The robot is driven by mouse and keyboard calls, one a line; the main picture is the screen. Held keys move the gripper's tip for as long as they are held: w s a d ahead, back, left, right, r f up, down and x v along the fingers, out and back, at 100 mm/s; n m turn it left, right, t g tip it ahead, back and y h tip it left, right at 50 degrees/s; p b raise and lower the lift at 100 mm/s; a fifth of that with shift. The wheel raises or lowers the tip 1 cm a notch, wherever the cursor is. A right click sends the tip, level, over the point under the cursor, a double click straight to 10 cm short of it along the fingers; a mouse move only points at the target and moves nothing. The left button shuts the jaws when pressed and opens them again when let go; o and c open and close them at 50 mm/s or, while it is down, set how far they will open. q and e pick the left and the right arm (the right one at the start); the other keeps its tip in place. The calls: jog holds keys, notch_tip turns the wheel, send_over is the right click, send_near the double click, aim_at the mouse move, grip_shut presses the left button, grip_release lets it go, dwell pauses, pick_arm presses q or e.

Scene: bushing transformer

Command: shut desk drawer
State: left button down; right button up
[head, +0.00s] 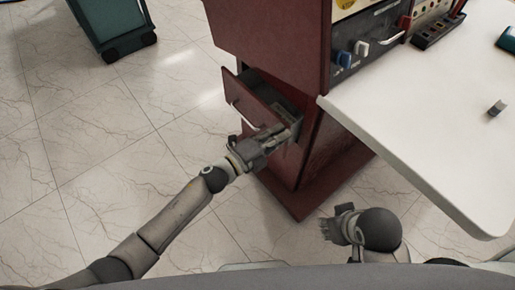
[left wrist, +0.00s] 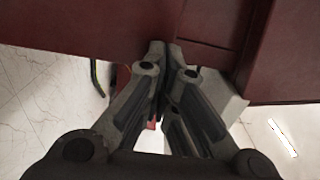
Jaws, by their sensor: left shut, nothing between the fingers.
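The desk drawer (head: 252,98) is dark red and stands pulled out from the dark red cabinet (head: 270,40), its inside partly showing from above. My left gripper (head: 290,132) is at the drawer's right end, near the front panel, and covers part of it. In the left wrist view its fingers (left wrist: 163,55) are together with nothing between them, and their tips are at a dark red panel (left wrist: 90,25). I cannot tell whether they touch it. My right gripper (head: 338,226) is low, right of the cabinet's base and apart from the drawer; its fingers are unclear.
A white tabletop (head: 430,120) juts out to the right of the cabinet, with a small grey item (head: 497,108) on it. Equipment with knobs (head: 362,48) sits on the cabinet side. A dark green wheeled cart (head: 112,25) stands at the back left. The tiled floor left of the drawer is clear.

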aim_at(290, 126)
pick_arm(q)
jog(key=b+x, duration=0.1)
jog(key=x, duration=0.5)
jog(key=shift+w+d+b, duration=0.1)
jog(key=shift+w+b, duration=0.05)
jog(key=shift+b, duration=0.15)
jog(key=shift+w+d, duration=0.1)
jog(key=shift+d, duration=0.05)
jog(key=shift+r, duration=0.15)
jog(key=shift+r, duration=0.15)
